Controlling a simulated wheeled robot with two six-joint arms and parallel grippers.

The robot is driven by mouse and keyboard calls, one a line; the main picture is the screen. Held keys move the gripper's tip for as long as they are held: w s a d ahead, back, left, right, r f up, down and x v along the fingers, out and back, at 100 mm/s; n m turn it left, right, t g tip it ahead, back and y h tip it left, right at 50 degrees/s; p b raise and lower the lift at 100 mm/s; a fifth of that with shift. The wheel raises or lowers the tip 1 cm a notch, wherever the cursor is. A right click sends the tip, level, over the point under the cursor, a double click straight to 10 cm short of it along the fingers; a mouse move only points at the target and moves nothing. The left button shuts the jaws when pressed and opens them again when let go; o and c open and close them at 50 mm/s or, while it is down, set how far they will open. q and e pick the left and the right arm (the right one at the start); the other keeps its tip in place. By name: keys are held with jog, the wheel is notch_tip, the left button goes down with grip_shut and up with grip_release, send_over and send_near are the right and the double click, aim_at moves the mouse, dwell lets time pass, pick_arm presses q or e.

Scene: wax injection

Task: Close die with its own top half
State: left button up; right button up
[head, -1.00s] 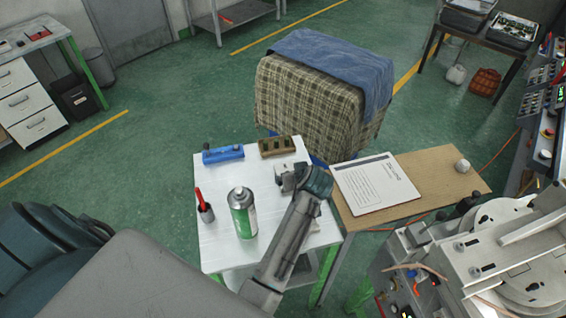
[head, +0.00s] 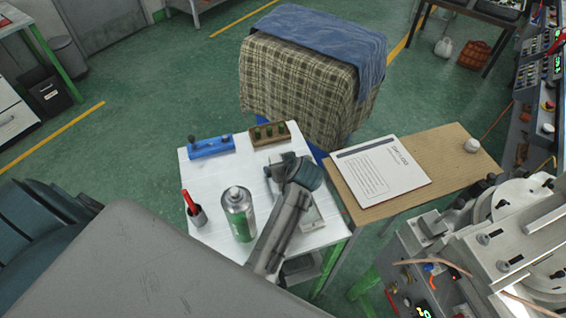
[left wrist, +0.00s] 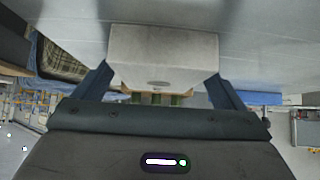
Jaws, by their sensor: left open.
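My left gripper (head: 285,168) is low over the white table, its arm reaching up from the bottom of the head view. A pale grey block (head: 270,173), seemingly a die half, shows partly beside it, the rest hidden. In the left wrist view the block (left wrist: 163,58) sits between the two dark blue fingers of my open gripper (left wrist: 160,78), close to both. A flat pale grey piece (head: 312,212), perhaps another die half, lies on the table partly under my arm. I cannot tell which half is which. My right gripper is not in view.
A blue die (head: 211,147) and a brown rack with green slots (head: 270,133) stand at the table's back. A spray can (head: 239,215) and a cup with a red-handled tool (head: 196,212) stand left of my arm. A printed sheet (head: 380,172) lies on the side board.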

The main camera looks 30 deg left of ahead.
pick_arm(q)
jog(key=shift+f, duration=0.1)
jog(key=shift+s+d+r, duration=0.2)
jog(key=shift+d, duration=0.05)
jog(key=shift+c, duration=0.9)
jog(key=shift+s+d+r, duration=0.15)
jog(key=shift+d, duration=0.05)
jog(key=c, duration=1.1)
jog(key=shift+a, duration=0.15)
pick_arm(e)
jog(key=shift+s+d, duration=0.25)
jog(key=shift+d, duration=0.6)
